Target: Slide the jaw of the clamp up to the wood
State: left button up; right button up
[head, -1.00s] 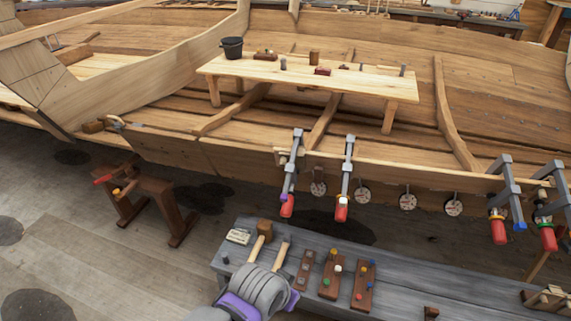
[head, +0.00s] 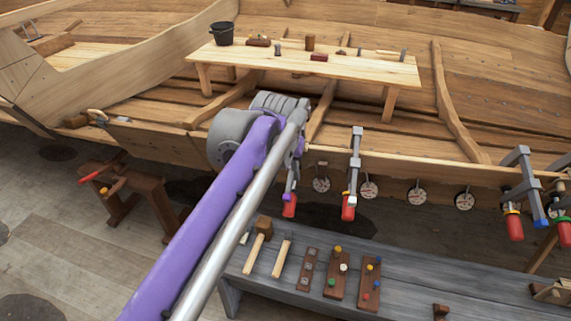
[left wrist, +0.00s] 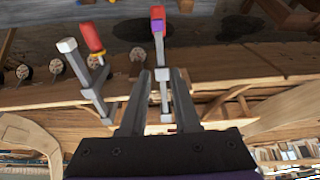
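Several bar clamps hang on the hull's plank edge. The purple-marked clamp (head: 290,199) has a grey bar and a red handle; its upper part is hidden behind my left arm in the head view. In the left wrist view this clamp (left wrist: 158,28) shows between the fingers in the picture, handle at the top. My left gripper (left wrist: 160,76) is open, its two fingers apart on either side of the bar; whether they touch it I cannot tell. A second clamp (head: 354,172) with a white mark and red handle hangs to the right. My right gripper is not in view.
More clamps (head: 517,188) hang at the far right. A grey bench (head: 400,265) below holds mallets and wooden blocks with coloured pegs. Round dials (head: 417,196) line the plank's lower side. A plank table (head: 330,68) stands inside the hull.

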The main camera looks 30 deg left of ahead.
aim_at(290, 179)
pick_arm(q)
jog(key=b+x, duration=0.4)
jog(key=x, duration=0.5)
jog(key=shift+w+f, duration=0.1)
jog(key=shift+f, duration=0.05)
jog(key=shift+w+a+f+b, duration=0.15)
jog(key=shift+w+f+b, duration=0.15)
jog(key=shift+f+b, duration=0.25)
jog(key=shift+c, duration=0.4)
jog(key=shift+w+a+r+p, duration=0.25)
jog(key=shift+w+p, duration=0.1)
jog(key=shift+w, duration=0.2)
jog(key=shift+w+a+r+p, duration=0.1)
jog(key=shift+w+r+p, duration=0.1)
jog(key=shift+w+p, duration=0.25)
jog(key=shift+w+a+r, duration=0.1)
jog(key=shift+w, duration=0.3)
jog(key=shift+s, duration=0.1)
